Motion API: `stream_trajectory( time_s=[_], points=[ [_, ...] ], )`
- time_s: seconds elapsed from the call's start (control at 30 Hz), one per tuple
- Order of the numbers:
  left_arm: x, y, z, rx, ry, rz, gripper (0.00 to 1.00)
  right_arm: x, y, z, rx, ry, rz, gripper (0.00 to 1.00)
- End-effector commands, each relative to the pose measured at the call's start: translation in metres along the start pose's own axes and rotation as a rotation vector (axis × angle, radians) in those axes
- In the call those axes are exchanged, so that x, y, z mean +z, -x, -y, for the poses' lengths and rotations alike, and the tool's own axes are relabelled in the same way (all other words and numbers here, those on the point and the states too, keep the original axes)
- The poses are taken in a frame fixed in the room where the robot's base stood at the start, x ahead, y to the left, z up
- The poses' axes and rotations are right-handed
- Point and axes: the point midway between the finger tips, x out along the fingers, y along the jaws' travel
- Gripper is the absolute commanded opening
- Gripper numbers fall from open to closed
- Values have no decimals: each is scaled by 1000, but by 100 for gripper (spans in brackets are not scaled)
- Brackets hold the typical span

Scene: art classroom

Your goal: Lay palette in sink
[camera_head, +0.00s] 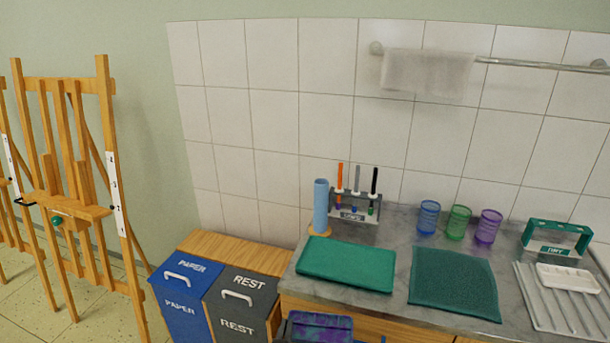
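A small white tray with shallow wells (568,278), which looks like the palette, lies on a light ribbed draining rack (537,305) at the right end of the counter. I cannot make out a sink basin for certain; a pale edge (602,252) at the right border of the view may be part of one. Neither of my grippers can be made out in the head view, and nothing is seen touching the white tray.
A paint-stained container (320,327), bins and an easel (75,190) stand left.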

Motion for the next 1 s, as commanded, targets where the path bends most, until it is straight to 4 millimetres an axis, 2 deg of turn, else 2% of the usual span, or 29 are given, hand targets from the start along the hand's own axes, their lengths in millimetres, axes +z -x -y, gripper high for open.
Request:
stream_trajectory(
  time_s=[0.03,0.1,0.2,0.3,0.5,0.73,0.87,1.0],
  points=[
    [14,6,26,-32,0,7,0,0,-1,0,0,0,0,82],
    [29,18,58,-64,6,6,0,0,-2,0,0,0,0,82],
    [48,37,90,-90,17,8,0,0,-3,0,0,0,0,82],
    [61,53,106,-99,28,12,0,-1,-3,0,0,0,0,82],
    [72,68,116,-98,43,18,0,-1,-4,0,0,0,0,82],
    [73,69,116,-96,45,17,0,-1,-4,0,0,0,0,82],
    [67,68,113,-76,40,14,0,-1,-4,0,0,0,0,82],
    [54,66,102,-13,16,11,0,-1,-4,0,0,0,0,82]
  ],
)
